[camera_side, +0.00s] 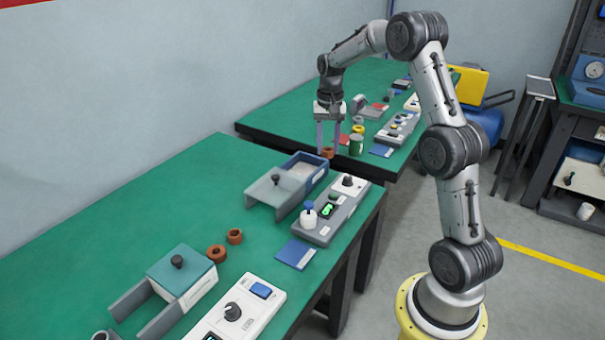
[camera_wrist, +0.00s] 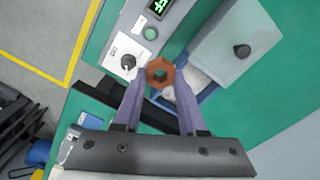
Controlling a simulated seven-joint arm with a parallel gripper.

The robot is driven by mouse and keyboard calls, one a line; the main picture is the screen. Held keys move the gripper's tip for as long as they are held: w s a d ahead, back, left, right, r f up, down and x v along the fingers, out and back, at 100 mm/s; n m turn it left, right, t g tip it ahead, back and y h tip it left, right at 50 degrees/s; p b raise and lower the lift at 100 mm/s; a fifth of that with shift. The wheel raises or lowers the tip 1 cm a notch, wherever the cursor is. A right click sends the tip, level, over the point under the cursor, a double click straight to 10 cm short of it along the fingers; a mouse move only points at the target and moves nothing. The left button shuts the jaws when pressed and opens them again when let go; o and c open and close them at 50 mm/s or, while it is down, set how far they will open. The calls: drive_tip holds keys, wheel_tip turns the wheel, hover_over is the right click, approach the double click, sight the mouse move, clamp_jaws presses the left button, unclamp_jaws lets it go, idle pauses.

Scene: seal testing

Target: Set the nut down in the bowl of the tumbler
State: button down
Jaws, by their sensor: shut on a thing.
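A copper-brown hex nut (camera_side: 327,153) is held between the fingertips of my gripper (camera_side: 329,149); it also shows in the wrist view (camera_wrist: 160,72) between my two fingers (camera_wrist: 158,90). My gripper is shut on it and points down. The likely tumbler is a blue box (camera_side: 318,178) with a grey lid (camera_side: 270,190) and a black knob. The lid lies toward the near left, leaving the far part open over a pale bowl surface (camera_side: 302,168). The nut is above and apart from the box's far end. In the wrist view my right finger hides part of the open bowl (camera_wrist: 197,78).
A grey control panel (camera_side: 318,230) with a green display and knobs stands right beside the box. Two more brown nuts (camera_side: 216,253) (camera_side: 235,236) lie nearer on the green table (camera_side: 140,215). A second lidded unit (camera_side: 182,268) stands front left. A cluttered table (camera_side: 285,110) stands behind.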

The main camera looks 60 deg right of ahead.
drive_tip(key=w+d+f, duration=0.4)
drive_tip(key=w+d, duration=0.1)
drive_tip(key=w, duration=0.2)
hover_over(307, 169)
wheel_tip(307, 169, down, 5)
drive_tip(key=shift+s+a+f, duration=0.1)
drive_tip(key=shift+s+f, duration=0.05)
drive_tip(key=shift+f, duration=1.85)
drive_tip(key=shift+f, duration=0.1)
drive_tip(key=shift+c, duration=2.3)
unclamp_jaws()
